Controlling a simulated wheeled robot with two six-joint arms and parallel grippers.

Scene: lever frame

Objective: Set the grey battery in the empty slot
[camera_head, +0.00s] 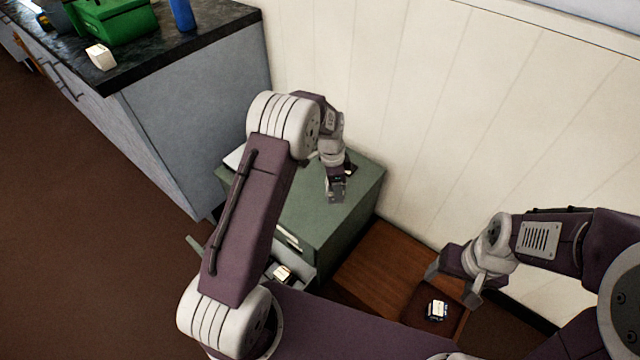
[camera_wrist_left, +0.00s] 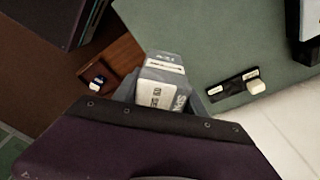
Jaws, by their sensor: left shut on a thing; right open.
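The grey battery (camera_wrist_left: 160,88), with a white printed label, is between the fingers of my left gripper (camera_wrist_left: 158,100) in the left wrist view. In the head view my left gripper (camera_head: 336,194) hangs over the green cabinet top (camera_head: 358,205); the battery is hard to make out there. A black holder (camera_wrist_left: 230,89) lies on the cabinet top, right of and apart from the battery in the wrist view. It has small white labels and a white block at its right end; I cannot clearly make out the empty slot. My right gripper (camera_head: 456,286) is open and empty above the brown wooden surface.
A small blue and white object (camera_head: 437,310) lies on the brown wooden surface (camera_head: 385,265). An open drawer (camera_head: 300,272) with a whitish item stands out of the cabinet front. The panelled wall is close behind. A dark counter (camera_head: 150,55) with a green box (camera_head: 118,22) is at the left.

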